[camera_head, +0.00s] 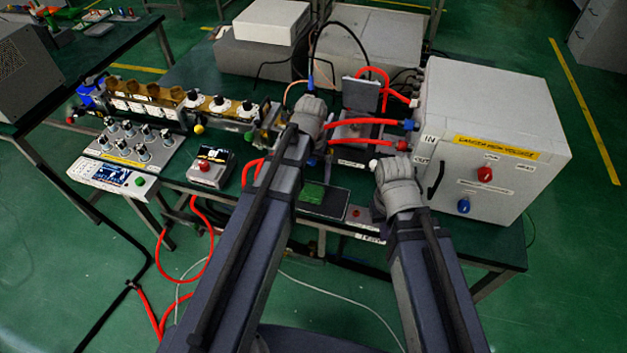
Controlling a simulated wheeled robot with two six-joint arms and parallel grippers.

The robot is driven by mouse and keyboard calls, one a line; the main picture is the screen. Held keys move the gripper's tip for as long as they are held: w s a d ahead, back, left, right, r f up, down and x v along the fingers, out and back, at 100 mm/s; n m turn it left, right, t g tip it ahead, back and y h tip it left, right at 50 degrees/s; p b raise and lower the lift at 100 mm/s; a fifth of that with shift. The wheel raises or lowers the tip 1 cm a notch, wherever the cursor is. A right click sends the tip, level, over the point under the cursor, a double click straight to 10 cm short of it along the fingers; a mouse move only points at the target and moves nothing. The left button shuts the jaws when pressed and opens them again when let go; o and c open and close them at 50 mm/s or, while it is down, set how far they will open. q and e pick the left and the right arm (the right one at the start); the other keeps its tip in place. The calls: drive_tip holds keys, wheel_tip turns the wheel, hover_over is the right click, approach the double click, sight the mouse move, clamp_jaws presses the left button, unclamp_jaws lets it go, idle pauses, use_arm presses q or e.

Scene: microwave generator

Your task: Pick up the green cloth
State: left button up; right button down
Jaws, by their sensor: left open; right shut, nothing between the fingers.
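The green cloth (312,192) looks like a small bright green patch lying flat on a dark flat pad (333,207) near the bench's front edge, between my two arms. My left forearm covers the area just left of it. My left gripper (309,103) is above and beyond the cloth, near the middle of the bench; it is open, though its fingers are hard to make out. My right gripper (385,165) is to the right of the cloth, in front of the white cabinet; it is shut and holds nothing. Neither gripper touches the cloth.
A large white high-voltage cabinet (485,130) stands on the right, with red hoses (362,126) running left from it. A knob panel (140,140), a small meter box (211,165) and a waveguide line (150,98) fill the left. Grey boxes (262,57) stand behind.

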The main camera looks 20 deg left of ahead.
sight(311, 190)
use_arm(q)
drive_tip(key=shift+f+b, duration=4)
drive_tip(key=shift+b, duration=0.05)
drive_tip(key=shift+r, duration=0.1)
drive_tip(key=c, duration=1)
drive_tip(key=shift+o, duration=0.2)
drive_tip(key=shift+r, duration=0.1)
wheel_tip(311, 190, up, 10)
drive_tip(key=p, duration=1)
